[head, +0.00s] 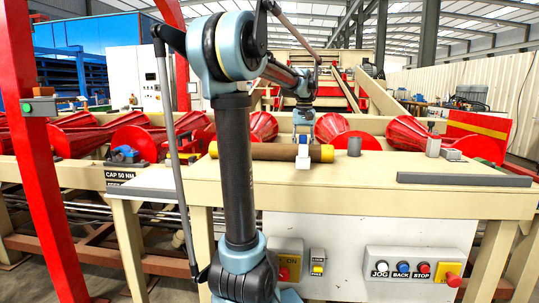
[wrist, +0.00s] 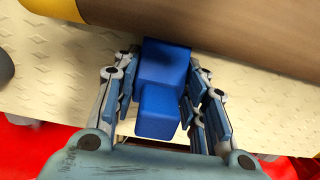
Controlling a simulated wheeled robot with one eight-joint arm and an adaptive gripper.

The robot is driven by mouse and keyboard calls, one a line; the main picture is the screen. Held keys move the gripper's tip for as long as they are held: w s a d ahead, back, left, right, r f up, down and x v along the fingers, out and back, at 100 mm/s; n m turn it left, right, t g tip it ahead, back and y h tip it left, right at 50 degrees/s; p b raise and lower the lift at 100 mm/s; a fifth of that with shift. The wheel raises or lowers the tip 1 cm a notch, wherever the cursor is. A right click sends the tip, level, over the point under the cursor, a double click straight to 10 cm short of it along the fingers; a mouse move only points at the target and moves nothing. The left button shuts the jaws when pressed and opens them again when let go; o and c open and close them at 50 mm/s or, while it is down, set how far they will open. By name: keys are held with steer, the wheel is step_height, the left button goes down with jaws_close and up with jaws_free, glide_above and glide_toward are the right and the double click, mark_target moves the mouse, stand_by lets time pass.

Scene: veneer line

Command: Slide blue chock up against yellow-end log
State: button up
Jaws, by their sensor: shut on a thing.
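The brown log (head: 262,152) lies across the cream bench, with yellow at its right end (head: 322,153). In the wrist view the log (wrist: 220,30) crosses the top, and its yellow end (wrist: 50,10) is at top left. My gripper (head: 303,134) reaches down at the log's far side, near the yellow right end. In the wrist view my gripper (wrist: 160,105) has its fingers closed on both sides of the blue chock (wrist: 162,85). The chock's upper edge meets the log's edge in this view; I cannot tell if they touch.
A grey post (head: 354,146) stands right of the log. A dark grey bar (head: 463,179) lies at the bench's right front. Red rollers (head: 262,127) line the back. The bench front between is clear.

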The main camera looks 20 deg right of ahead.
steer(key=shift+f, duration=0.1)
stand_by(0.7)
steer(key=o, duration=1.2)
steer(key=shift+o, duration=0.2)
step_height(320, 180, up, 12)
steer(key=shift+f, duration=0.1)
